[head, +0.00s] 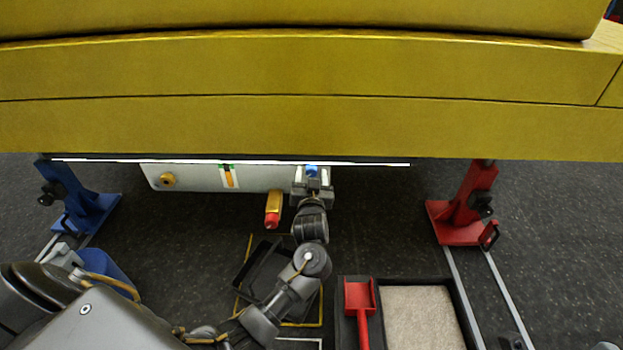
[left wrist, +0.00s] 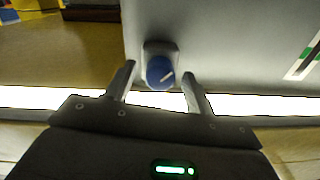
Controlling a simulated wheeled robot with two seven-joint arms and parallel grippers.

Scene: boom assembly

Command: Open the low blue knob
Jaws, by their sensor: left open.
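The blue knob (head: 311,170) is on the pale grey panel (head: 200,178) under the yellow boom, at the panel's right end. My left gripper (head: 312,180) is right at the knob in the head view. In the left wrist view my left gripper (left wrist: 158,69) is open, one finger on each side of the knob, with gaps visible between fingers and knob. My right gripper is not in view.
The yellow boom (head: 300,75) spans overhead. A gold round fitting (head: 167,179), an orange bar with green ends (head: 228,175) and a red-tipped gold part (head: 273,210) are to the left. Blue (head: 85,207) and red (head: 465,210) stands flank the area. A tray with a red scoop (head: 360,300) lies below.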

